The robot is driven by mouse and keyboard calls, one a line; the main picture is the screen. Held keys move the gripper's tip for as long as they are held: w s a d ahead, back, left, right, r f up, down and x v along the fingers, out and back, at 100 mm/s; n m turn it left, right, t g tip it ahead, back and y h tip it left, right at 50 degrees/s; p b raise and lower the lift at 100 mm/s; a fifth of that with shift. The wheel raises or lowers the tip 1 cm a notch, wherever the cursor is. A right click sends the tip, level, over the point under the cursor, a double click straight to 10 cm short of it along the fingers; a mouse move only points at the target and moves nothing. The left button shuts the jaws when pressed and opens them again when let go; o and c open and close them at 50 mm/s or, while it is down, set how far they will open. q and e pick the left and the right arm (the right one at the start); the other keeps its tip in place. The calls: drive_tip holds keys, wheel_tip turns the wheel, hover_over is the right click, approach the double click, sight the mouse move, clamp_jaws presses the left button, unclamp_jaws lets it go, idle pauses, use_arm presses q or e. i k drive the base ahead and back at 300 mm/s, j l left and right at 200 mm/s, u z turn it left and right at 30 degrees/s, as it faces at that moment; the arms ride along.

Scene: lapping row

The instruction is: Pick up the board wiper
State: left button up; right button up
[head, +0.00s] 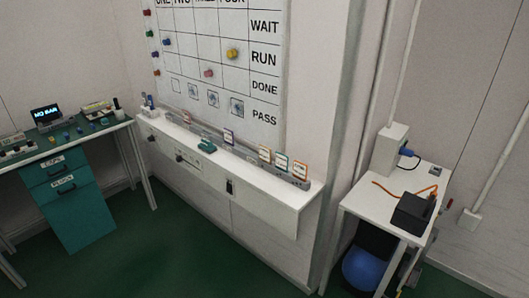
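What looks like the board wiper is a small teal block (207,146) on the white ledge (235,163) below the whiteboard (225,60), left of the ledge's middle. It lies in front of a grey rail (243,155) that holds small cards. Its details are too small to make out. Neither of my grippers shows in the head view.
A desk with teal drawers (60,180) and small items stands at the left. A small white table (360,203) with a black box (412,214) and orange cable stands at the right, a blue round thing (365,272) beneath it. Green floor (150,255) before the ledge is clear.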

sight(207, 145)
drive_tip(key=i+j+z, duration=0.15)
drive_tip(key=z, duration=0.35)
drive_tip(key=i+j+z, duration=0.1)
drive_tip(key=j+z, duration=0.4)
